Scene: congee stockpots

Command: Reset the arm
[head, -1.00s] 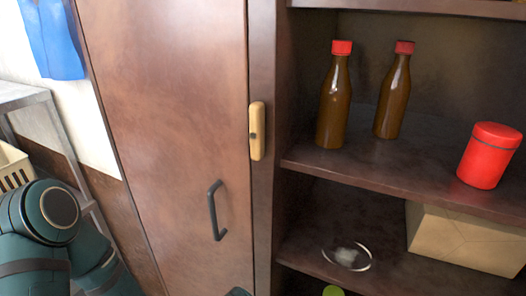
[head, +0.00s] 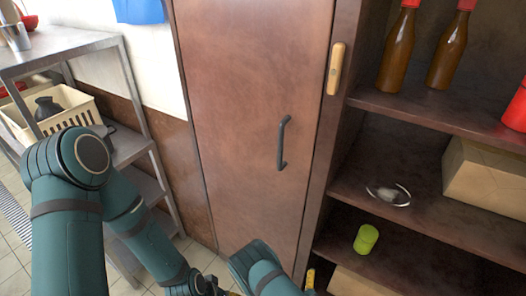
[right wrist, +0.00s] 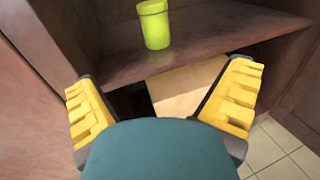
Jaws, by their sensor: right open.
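My right gripper (right wrist: 163,82) is open in the right wrist view, its two yellow ridged fingers wide apart with nothing between them. It points toward the open shelves, below a green canister (right wrist: 154,24). In the head view my right arm comes up at the bottom middle, with a bit of yellow finger (head: 310,278) by the cabinet's lower edge. My left arm comes in from the left and bends down to the bottom edge. Its wrist shows there, but the left gripper's (head: 222,290) fingers are mostly cut off.
A brown cabinet has a closed door with a dark handle (head: 282,143). Its open shelves hold brown bottles (head: 397,50), a red canister (head: 516,108), a glass dish (head: 388,194), a box (head: 487,178) and the green canister (head: 366,238). A metal rack (head: 150,140) with a cream basket (head: 85,110) stands left.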

